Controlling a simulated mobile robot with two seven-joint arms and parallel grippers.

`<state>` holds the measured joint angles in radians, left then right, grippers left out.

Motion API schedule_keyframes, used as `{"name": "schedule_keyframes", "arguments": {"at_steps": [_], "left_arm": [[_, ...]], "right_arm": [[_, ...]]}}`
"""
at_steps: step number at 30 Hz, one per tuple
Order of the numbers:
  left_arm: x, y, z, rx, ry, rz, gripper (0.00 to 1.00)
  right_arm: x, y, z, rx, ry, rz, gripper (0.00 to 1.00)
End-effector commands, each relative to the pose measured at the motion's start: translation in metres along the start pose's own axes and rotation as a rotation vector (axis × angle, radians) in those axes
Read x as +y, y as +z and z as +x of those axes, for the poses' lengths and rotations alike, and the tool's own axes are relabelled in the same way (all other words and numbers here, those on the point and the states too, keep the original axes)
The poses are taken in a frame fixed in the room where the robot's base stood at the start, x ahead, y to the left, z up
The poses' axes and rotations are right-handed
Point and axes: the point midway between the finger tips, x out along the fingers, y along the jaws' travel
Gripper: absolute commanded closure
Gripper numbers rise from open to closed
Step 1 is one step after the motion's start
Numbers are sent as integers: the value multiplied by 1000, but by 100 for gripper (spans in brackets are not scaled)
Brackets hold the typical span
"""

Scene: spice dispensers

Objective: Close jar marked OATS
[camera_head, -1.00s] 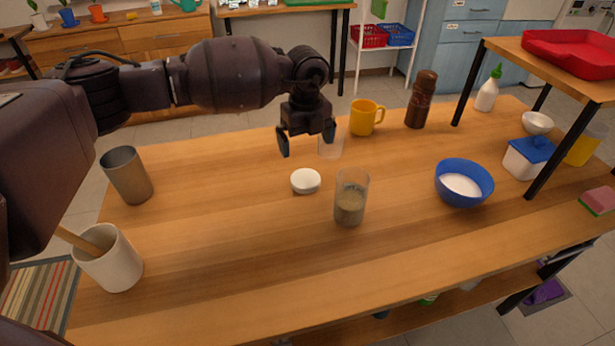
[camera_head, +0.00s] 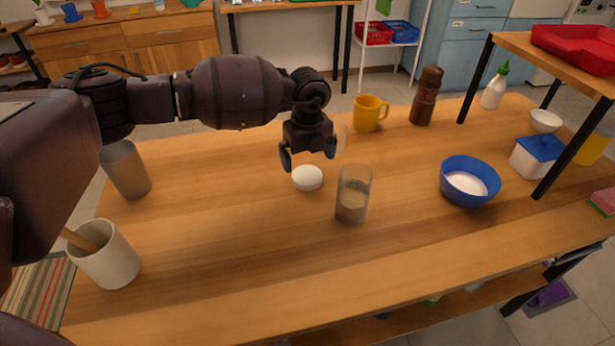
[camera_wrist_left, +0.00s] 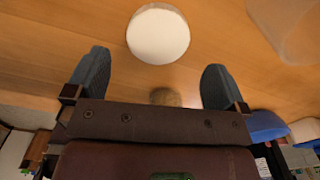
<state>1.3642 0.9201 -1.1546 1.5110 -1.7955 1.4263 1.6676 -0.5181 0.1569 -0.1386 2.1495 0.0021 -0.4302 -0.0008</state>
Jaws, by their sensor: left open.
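A small round white lid (camera_head: 307,178) lies on the wooden table; it also shows between and beyond my fingertips in the left wrist view (camera_wrist_left: 158,35). A clear glass jar (camera_head: 353,195) with beige contents stands upright and open-topped just right of the lid. No OATS marking can be read. My left gripper (camera_head: 308,155) is open and empty, just above and behind the lid; its spread fingers also show in the left wrist view (camera_wrist_left: 155,62). Another clear glass (camera_head: 341,138) is partly hidden behind the gripper. My right gripper is not in view.
A yellow mug (camera_head: 367,114) and brown grinder (camera_head: 426,96) stand behind. A blue bowl (camera_head: 453,184) of white contents is to the right, near a raised shelf with a red tray (camera_head: 575,48). A grey cup (camera_head: 125,170) and a white crock (camera_head: 110,262) stand left. The front table is clear.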

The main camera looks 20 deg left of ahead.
Motion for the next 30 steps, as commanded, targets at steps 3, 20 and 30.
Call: {"name": "schedule_keyframes", "arguments": {"at_steps": [3,20,30], "left_arm": [[0,0,0,0,0,0,0],[3,-2,54,2,1,0,0],[2,-2,51,0,-1,0,8]], "right_arm": [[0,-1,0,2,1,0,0],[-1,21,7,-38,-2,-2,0],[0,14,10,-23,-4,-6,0]]}}
